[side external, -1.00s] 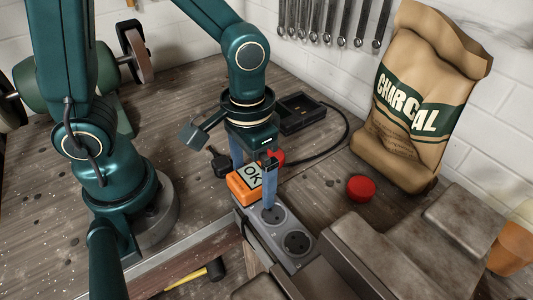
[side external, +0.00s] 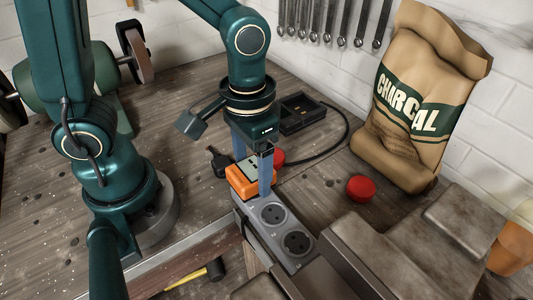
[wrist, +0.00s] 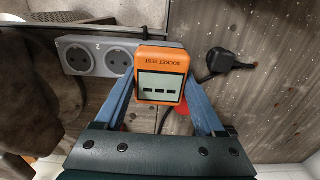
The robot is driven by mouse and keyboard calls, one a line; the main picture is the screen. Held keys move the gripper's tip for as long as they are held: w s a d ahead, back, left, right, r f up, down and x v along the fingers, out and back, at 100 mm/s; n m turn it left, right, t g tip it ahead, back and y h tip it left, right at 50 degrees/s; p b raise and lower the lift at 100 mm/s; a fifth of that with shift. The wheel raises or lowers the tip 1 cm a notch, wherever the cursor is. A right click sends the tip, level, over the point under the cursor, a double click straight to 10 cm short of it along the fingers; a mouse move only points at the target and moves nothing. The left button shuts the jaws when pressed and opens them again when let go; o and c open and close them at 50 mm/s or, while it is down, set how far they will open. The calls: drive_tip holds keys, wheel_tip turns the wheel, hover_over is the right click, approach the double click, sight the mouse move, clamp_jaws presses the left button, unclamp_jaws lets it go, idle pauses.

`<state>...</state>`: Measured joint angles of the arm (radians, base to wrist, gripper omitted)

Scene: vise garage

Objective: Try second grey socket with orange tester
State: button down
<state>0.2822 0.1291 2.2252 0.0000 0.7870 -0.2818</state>
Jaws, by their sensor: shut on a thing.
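My gripper (side external: 252,172) is shut on the orange tester (side external: 240,182), with one blue finger on each side. In the wrist view the tester (wrist: 162,62) shows three dashes on its display, below the words "SOCKET TEST". The grey socket strip (side external: 286,262) lies at the bench edge. Two round sockets show uncovered, one nearer the tester (side external: 272,213) and one farther (side external: 298,243). The tester is over the strip's end beyond these two. I cannot tell whether its pins are in a socket, as its underside is hidden.
A black plug (side external: 220,163) lies behind the tester, and a black box (side external: 301,112) with a cable stands farther back. A red cap (side external: 361,188) lies on the bench. A charcoal bag (side external: 415,110) stands at right. Grey metal blocks (side external: 380,262) crowd the strip's right side.

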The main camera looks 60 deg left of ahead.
sight(252, 168)
drive_tip(key=shift+r, duration=2.15)
drive_tip(key=shift+r, duration=0.1)
drive_tip(key=d, duration=0.6)
drive_tip(key=shift+r, duration=0.4)
drive_tip(key=shift+f, duration=2.9)
